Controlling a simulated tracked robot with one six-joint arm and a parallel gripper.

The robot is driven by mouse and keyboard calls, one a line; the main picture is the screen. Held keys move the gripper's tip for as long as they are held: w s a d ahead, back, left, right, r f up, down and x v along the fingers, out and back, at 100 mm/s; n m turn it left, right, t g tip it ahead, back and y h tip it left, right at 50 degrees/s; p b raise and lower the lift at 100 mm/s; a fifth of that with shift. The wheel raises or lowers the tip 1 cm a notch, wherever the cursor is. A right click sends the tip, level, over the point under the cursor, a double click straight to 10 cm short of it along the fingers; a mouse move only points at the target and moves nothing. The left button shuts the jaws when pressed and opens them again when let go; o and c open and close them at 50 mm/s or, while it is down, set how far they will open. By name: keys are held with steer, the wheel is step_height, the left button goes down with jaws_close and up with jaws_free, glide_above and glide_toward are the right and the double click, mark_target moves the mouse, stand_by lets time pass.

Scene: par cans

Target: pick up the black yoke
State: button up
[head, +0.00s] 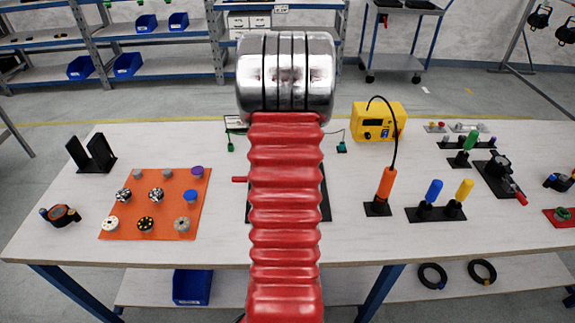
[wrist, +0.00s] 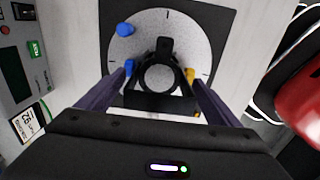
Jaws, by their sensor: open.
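In the wrist view a black ring-shaped part with an upright tab, which looks like the black yoke (wrist: 163,47), lies on a pale round dial (wrist: 192,38) with tick marks. My gripper (wrist: 159,76) is open, its two dark fingers on either side of this part. I cannot tell whether they touch it. Small blue and yellow pieces show by the left and right fingertips. In the head view my red arm hides the gripper and the part; only the edges of the dark plate (head: 325,203) show.
A blue knob (wrist: 125,29) stands on the dial's left side. In the head view an orange board (head: 170,181) with several knobs lies left. A yellow box (head: 392,111), an orange-handled tool (head: 385,184) and blue and yellow handles stand right. Bare table lies in front.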

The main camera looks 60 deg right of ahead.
steer(key=shift+c, duration=0.2)
steer(key=c, duration=1.1)
